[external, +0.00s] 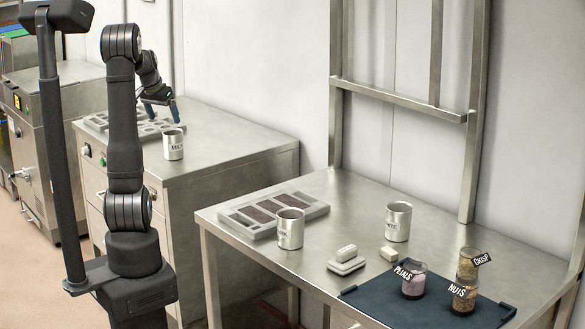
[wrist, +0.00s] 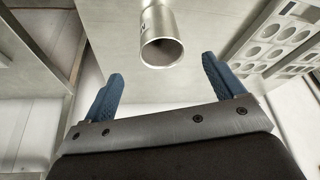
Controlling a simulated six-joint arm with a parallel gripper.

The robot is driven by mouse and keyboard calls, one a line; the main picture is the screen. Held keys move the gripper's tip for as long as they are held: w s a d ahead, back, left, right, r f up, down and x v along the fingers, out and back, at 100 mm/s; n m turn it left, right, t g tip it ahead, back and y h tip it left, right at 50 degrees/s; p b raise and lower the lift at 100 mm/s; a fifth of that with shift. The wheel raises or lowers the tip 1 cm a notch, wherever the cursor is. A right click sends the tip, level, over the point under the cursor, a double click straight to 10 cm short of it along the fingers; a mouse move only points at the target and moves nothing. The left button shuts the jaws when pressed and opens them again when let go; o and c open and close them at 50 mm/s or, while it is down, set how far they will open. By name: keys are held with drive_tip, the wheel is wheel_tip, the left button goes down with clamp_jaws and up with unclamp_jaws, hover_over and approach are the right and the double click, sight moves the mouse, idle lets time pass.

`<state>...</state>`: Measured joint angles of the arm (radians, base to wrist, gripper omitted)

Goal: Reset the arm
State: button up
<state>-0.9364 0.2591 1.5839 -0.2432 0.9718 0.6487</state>
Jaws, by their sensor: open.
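My gripper (external: 160,108) is at the left of the external view, above the metal cabinet (external: 245,142) and just behind a metal cup labelled MILK (external: 173,146). In the wrist view its two blue fingers stand wide apart with nothing between them, so my gripper (wrist: 160,82) is open and empty. The metal cup (wrist: 161,45) shows in the wrist view beyond the fingers, apart from them. My dark arm reaches back over the cabinet from its base in the foreground.
A grey mould tray (external: 97,122) lies on the cabinet by my gripper; a mould with round cavities (wrist: 270,45) shows in the wrist view. The steel table (external: 330,190) holds a filled mould (external: 325,207), two metal cups, pale blocks (external: 346,262) and labelled jars on a dark mat (external: 450,312).

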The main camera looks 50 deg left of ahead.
sight(172, 131)
drive_tip(key=x, duration=1.2)
drive_tip(key=shift+f, duration=0.3)
wheel_tip(172, 131, up, 3)
drive_tip(key=shift+r, duration=0.75)
drive_tip(key=shift+o, duration=0.2)
